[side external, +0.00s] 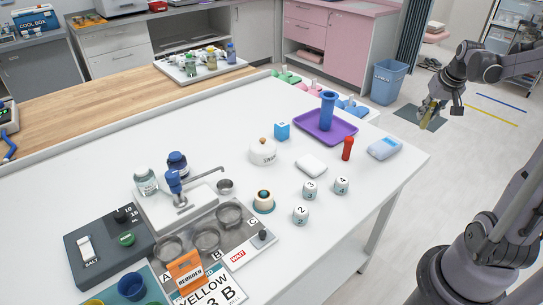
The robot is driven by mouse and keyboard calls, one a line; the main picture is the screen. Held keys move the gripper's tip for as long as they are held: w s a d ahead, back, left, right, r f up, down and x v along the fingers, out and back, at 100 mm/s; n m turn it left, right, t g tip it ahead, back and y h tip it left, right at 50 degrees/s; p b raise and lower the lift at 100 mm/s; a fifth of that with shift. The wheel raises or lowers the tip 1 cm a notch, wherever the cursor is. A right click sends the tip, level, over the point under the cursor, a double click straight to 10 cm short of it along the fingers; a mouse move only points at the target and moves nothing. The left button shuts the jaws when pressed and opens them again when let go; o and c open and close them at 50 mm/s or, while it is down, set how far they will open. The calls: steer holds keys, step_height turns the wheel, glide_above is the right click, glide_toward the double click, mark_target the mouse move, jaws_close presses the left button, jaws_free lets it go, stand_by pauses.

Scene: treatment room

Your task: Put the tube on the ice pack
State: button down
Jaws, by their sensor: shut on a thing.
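My gripper (431,113) is at the right, in the air beyond the table's right edge, above the floor as seen here. It is shut on a slim yellowish thing (427,121) that looks like the tube; it is small and partly hidden by the fingers. The ice pack (384,148) appears to be the flat pale blue and white pack lying near the right corner of the white table. My gripper is apart from it, up and to its right in the picture.
A red bottle-like thing (347,149) stands left of the pack. A purple tray (311,122) holds a tall blue cylinder (327,109). A white pad (311,166), numbered white pots (341,185) and a white lidded pot (263,152) stand nearby. A blue bin (388,82) is on the floor.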

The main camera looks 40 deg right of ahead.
steer(key=shift+w+a+f, duration=0.45)
steer(key=shift+w+f, duration=0.95)
steer(key=shift+f, duration=0.15)
steer(key=shift+w+a+f, duration=0.4)
steer(key=shift+w+f, duration=1.05)
steer(key=shift+f, duration=0.1)
steer(key=shift+w+a+f, duration=0.45)
steer(key=shift+w+f, duration=0.95)
steer(key=shift+f, duration=0.15)
steer(key=c, duration=1.2)
jaws_free()
steer(key=shift+f, duration=0.15)
steer(key=shift+o, duration=0.2)
steer(key=v, duration=1.2)
steer(key=s+a+n+t+y, duration=0.1)
steer(key=a+n, duration=0.3)
steer(key=a, duration=1.1)
steer(key=s+a+n+t+y, duration=0.2)
steer(key=a+n, duration=0.3)
steer(key=a, duration=1)
steer(key=shift+s+a+f+t, duration=0.35)
steer(key=shift+s+f+t, duration=0.05)
steer(key=shift+s+t, duration=0.1)
